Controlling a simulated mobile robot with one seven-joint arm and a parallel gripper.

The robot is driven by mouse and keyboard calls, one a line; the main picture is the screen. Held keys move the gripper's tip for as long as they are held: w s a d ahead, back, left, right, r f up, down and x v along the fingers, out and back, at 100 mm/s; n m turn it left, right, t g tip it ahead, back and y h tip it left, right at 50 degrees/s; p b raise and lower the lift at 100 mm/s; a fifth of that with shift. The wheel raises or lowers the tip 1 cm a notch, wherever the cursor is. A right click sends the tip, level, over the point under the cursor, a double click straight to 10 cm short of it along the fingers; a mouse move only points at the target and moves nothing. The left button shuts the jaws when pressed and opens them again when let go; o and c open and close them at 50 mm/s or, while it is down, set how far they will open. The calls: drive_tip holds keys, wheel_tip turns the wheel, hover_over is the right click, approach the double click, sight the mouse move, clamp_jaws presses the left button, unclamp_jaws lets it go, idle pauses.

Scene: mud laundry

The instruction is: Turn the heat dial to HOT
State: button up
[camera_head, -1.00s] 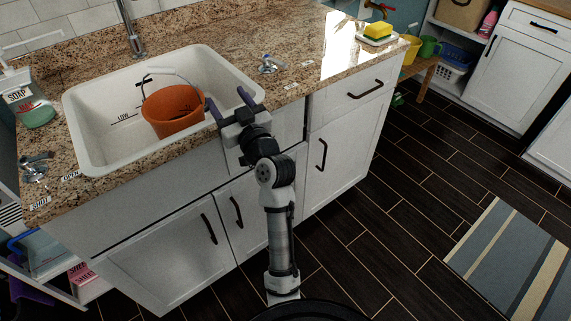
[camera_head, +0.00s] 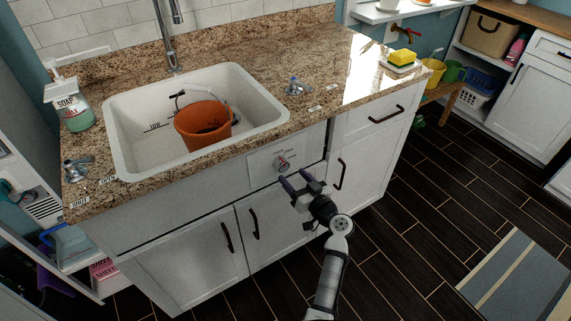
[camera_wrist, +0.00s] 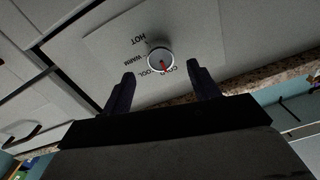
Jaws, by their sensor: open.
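The heat dial (camera_head: 282,163) is a small round knob with a red mark, on a pale panel (camera_head: 262,168) in the cabinet front below the counter. In the wrist view the dial (camera_wrist: 160,60) shows the red pointer by the COOL and COLD lettering, with WARM and HOT printed farther round; the picture is upside down there. My gripper (camera_head: 298,182) is open and empty, just in front of and slightly below the dial in the head view. In the wrist view its two fingers (camera_wrist: 162,80) lie to either side of the dial, apart from it.
The granite counter (camera_head: 250,80) overhangs the panel. A white sink (camera_head: 130,130) holds an orange bucket (camera_head: 203,124). A metal tap handle (camera_head: 296,87) stands right of the sink. Cabinet handles (camera_head: 340,174) stick out nearby. Dark floor is open at right.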

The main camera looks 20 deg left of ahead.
sight(285, 168)
drive_tip(key=shift+p+x, duration=0.65)
drive_tip(key=shift+x, duration=2.1)
drive_tip(key=c, duration=1)
